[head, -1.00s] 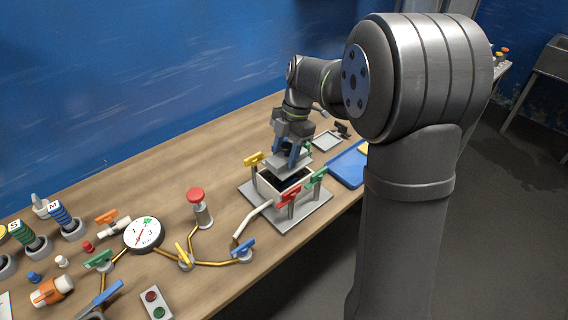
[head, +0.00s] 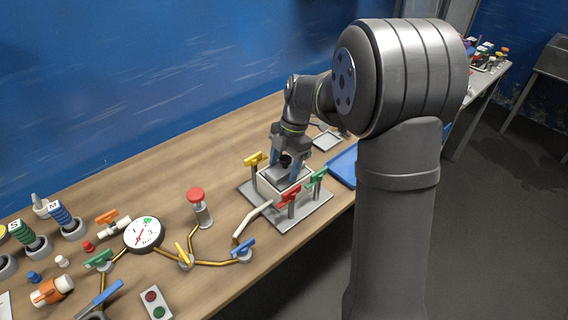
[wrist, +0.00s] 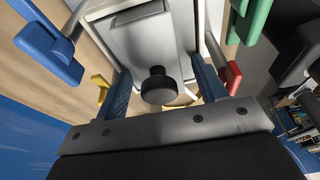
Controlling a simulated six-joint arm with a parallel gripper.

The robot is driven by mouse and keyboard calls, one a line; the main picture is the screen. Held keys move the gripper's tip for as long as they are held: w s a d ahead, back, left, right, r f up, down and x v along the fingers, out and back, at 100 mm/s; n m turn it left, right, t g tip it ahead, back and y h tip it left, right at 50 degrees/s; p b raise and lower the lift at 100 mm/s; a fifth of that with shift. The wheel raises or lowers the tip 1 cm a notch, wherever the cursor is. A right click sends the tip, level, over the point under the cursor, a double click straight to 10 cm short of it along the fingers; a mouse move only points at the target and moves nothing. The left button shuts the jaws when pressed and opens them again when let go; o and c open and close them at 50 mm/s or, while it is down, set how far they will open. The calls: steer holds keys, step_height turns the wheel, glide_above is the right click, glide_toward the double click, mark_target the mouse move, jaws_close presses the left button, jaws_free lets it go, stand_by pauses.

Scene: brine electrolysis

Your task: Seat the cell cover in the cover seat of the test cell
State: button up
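The test cell (head: 264,187) is a white open-topped box on a grey base plate. The grey cell cover (wrist: 150,42) lies within the cell's white rim; it also shows in the head view (head: 280,173). It looks about level, but I cannot tell whether it rests fully in the seat. Its round black knob (wrist: 159,87) stands up from the middle. My gripper (wrist: 163,80) is right over the cover, one blue finger on each side of the knob. Gaps show between fingers and knob, so the gripper is open. Part of the cover is hidden by the knob and my gripper.
Around the cell stand a yellow clamp (head: 253,158), a red clamp (head: 289,195) and a green clamp (head: 318,176), close to my fingers. A white hose (head: 255,218) leaves the front. A blue tray (head: 343,167) lies to the right. The table behind left is clear.

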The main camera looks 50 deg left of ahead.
mark_target(282, 160)
steer(key=v, duration=1.2)
steer(key=shift+r, duration=0.15)
steer(key=x, duration=1.1)
steer(key=shift+s+f, duration=0.15)
steer(key=shift+f, duration=0.2)
steer(key=shift+r, duration=1.8)
